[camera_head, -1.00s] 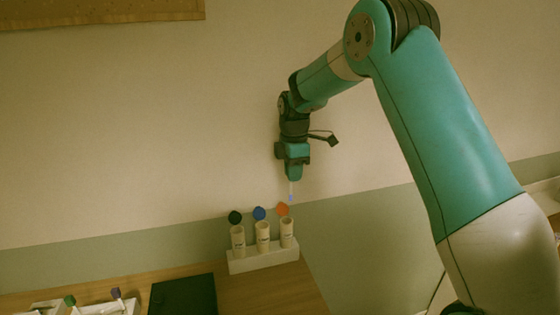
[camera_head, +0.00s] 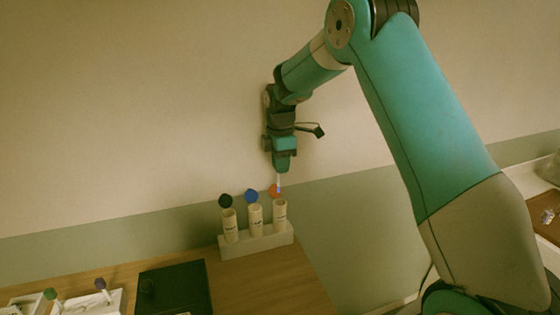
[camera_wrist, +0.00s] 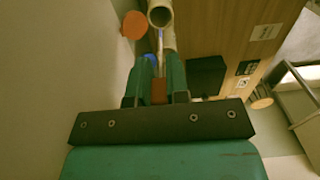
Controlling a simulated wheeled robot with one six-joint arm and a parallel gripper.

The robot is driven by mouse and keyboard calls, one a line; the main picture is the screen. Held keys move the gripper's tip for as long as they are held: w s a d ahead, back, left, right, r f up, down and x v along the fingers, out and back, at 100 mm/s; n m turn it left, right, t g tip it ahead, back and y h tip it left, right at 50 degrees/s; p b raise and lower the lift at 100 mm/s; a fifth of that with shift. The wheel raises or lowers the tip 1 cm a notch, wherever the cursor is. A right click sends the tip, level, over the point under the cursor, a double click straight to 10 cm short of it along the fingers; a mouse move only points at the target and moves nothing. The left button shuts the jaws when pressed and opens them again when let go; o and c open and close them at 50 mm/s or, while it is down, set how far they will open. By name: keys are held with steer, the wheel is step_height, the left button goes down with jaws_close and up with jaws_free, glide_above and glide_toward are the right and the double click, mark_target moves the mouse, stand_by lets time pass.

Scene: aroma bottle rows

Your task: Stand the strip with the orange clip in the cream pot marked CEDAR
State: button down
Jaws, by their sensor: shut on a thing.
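My gripper (camera_head: 281,170) points down and is shut on a thin pale strip (camera_head: 278,182) with a violet-looking lower part. In the wrist view, a reddish-brown block, seemingly its clip (camera_wrist: 159,92), sits between the fingers. The strip's lower end is at or just above the mouth of the right-hand cream pot (camera_head: 280,217); I cannot tell whether it is inside. That pot's mouth shows in the wrist view (camera_wrist: 160,17). A middle cream pot (camera_head: 256,222) and a left cream pot (camera_head: 230,227) stand beside it. The pots' lettering is too small to read.
The pots stand in a white block (camera_head: 256,243). A black tray (camera_head: 175,288) and white holders with green- and purple-topped strips are at left. Wood right of the block is clear.

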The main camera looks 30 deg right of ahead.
step_height(320, 180, down, 8)
steer(key=b, duration=0.5)
steer(key=c, duration=1)
jaws_free()
steer(key=shift+c, duration=0.2)
